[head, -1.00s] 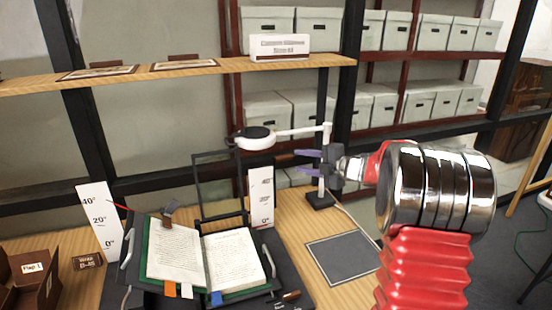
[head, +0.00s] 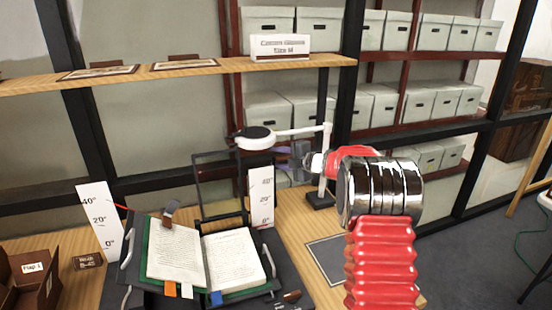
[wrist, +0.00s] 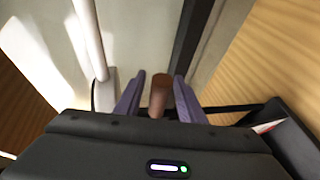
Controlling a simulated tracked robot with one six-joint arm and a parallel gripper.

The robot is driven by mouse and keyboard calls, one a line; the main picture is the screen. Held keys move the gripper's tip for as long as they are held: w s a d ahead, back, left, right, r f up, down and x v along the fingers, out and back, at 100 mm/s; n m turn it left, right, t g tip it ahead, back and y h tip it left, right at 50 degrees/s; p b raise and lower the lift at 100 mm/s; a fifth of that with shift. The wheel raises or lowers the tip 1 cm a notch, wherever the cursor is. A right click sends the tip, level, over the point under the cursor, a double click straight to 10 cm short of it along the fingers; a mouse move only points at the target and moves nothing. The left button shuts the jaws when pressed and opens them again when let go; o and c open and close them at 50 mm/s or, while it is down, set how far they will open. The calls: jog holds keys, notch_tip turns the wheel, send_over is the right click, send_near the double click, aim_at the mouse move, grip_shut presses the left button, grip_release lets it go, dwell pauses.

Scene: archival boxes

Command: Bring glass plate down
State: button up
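The glass plate's black frame (head: 197,187) stands raised and tilted behind an open book (head: 234,258) on a black cradle (head: 128,272). The pane itself is too clear to make out. My gripper (head: 278,156) is level with the upper part of the frame, to its right, with purple fingers pointing left. In the wrist view, my gripper (wrist: 157,98) is open, with a brown cylindrical knob (wrist: 158,95) between the fingers and a gap on either side.
A white lamp (head: 257,138) on a post stands close behind my gripper. White scale cards (head: 97,220) (head: 261,190) flank the cradle. A wooden shelf (head: 215,66) runs above. A dark mat (head: 325,258) lies right of the cradle, and a brown box (head: 30,285) sits at the left.

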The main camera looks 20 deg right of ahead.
jog(key=shift+w+a, duration=0.1)
jog(key=shift+w, duration=0.15)
jog(key=shift+c, duration=0.4)
grip_shut()
jog(key=shift+f, duration=0.1)
jog(key=shift+a, duration=0.1)
